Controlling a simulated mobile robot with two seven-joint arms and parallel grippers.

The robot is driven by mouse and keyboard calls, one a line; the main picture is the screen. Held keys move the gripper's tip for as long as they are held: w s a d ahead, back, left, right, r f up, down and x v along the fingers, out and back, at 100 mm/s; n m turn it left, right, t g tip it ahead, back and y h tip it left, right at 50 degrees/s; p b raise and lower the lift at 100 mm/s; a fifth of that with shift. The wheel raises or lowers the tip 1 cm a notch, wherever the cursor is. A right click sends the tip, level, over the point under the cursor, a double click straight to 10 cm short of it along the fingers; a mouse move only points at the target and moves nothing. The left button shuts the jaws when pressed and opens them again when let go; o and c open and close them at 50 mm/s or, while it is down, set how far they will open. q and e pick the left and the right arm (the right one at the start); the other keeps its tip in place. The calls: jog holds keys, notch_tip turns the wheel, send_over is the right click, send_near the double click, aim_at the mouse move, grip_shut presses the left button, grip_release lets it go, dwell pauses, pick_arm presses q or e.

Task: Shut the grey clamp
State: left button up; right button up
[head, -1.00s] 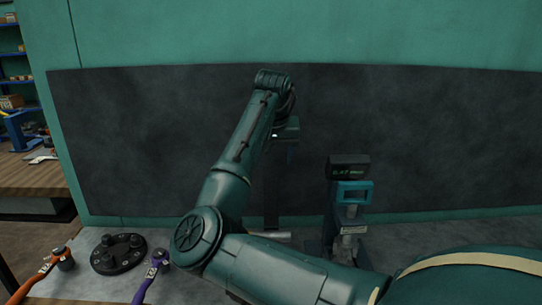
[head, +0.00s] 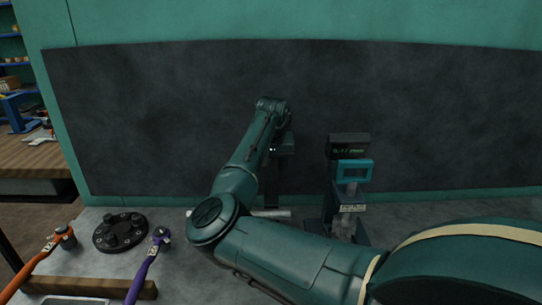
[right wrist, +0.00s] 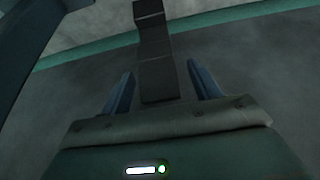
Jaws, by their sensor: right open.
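In the right wrist view my right gripper (right wrist: 160,69) is open, its two blue fingers apart. A dark grey jointed bar (right wrist: 154,45) runs up between them; it looks like part of the grey clamp. I cannot tell whether the fingers touch it. In the head view my right gripper (head: 283,146) hangs at the end of the green arm, its fingers mostly hidden. Below it are a dark upright part (head: 271,188) and a light grey rod (head: 272,213), partly behind my arm. Whether they belong to the clamp is unclear. My left gripper is out of view.
A gauge stand with a digital display (head: 349,148) stands just right of my gripper. At the left of the table lie a black round flange (head: 120,232), an orange-handled tool (head: 42,263) and a purple-handled tool (head: 148,263). A dark panel (head: 420,120) is behind.

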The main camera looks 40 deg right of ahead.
aim_at(272, 181)
jog(key=shift+d+f, duration=0.1)
jog(key=shift+f, duration=0.05)
jog(key=c, duration=1.2)
jog(key=o, duration=0.8)
jog(key=shift+s+a+f+p, duration=0.25)
jog(key=shift+s+a+p, duration=0.85)
jog(key=shift+s, duration=0.15)
jog(key=shift+s+a+f+p, duration=0.2)
jog(key=shift+s+a+p, duration=0.8)
jog(key=shift+s, duration=0.2)
jog(key=shift+s+a+f, duration=0.1)
jog(key=shift+s+a, duration=0.25)
jog(key=shift+s, duration=0.05)
jog(key=shift+o, duration=0.2)
